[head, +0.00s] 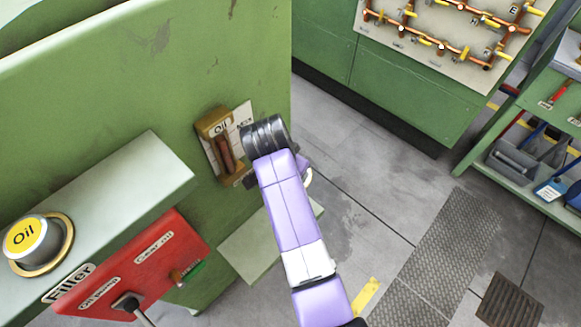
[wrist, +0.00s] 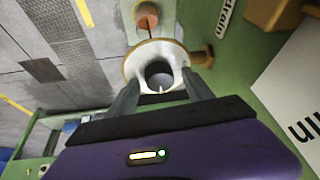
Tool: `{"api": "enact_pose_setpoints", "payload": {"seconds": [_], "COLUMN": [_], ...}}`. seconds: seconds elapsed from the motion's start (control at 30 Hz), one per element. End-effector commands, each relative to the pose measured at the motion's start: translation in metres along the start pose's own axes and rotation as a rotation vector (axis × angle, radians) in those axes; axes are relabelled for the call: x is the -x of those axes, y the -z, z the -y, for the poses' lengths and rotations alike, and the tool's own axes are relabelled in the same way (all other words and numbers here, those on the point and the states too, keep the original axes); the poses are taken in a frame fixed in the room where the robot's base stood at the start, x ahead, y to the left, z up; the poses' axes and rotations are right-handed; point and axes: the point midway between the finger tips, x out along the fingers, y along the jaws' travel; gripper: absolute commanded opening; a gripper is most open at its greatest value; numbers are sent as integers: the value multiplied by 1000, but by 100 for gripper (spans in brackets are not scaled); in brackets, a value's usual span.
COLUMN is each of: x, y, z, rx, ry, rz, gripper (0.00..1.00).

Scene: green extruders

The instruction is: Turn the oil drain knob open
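In the wrist view, a round cream fitting with a brass rim (wrist: 135,62) and a dark hollow centre stands by the green wall, near a "drain" label (wrist: 228,14). A small brass stub (wrist: 203,55) juts from its right side; I cannot tell for sure which part is the oil drain knob. My gripper (wrist: 160,78) has its two grey fingers apart, with the tips at the fitting's near edge, one on each side of its hollow. Whether they touch it is unclear.
A brass "Oil" gauge (head: 212,124) is on the green wall left of my wrist. An "Oil" filler cap (head: 28,238) and red panel (head: 85,277) with a lever are at lower left. A copper-coloured round part (wrist: 146,16) lies beyond the fitting. Grey floor is open at right.

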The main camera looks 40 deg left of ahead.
Motion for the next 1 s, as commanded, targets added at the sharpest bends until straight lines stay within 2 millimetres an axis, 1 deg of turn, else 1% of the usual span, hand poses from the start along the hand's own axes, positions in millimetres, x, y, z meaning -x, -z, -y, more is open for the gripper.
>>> {"api": "enact_pose_setpoints", "payload": {"seconds": [0.13,0.23,0.37,0.5,0.6,0.7,0.8,1.0], "x": [2,10,29,52,65,74,77,78], "y": [0,1,0,0,0,0,0,0], "z": [0,0,1,1,1,0,0,0], "rx": [0,0,0,0,0,0,0,0], "ry": [0,2,3,3,2,1,-1,-1], "rz": [-1,-2,-3,-3,-3,-2,0,0], "gripper": [60,60,60,60,60,60,60,60]}}
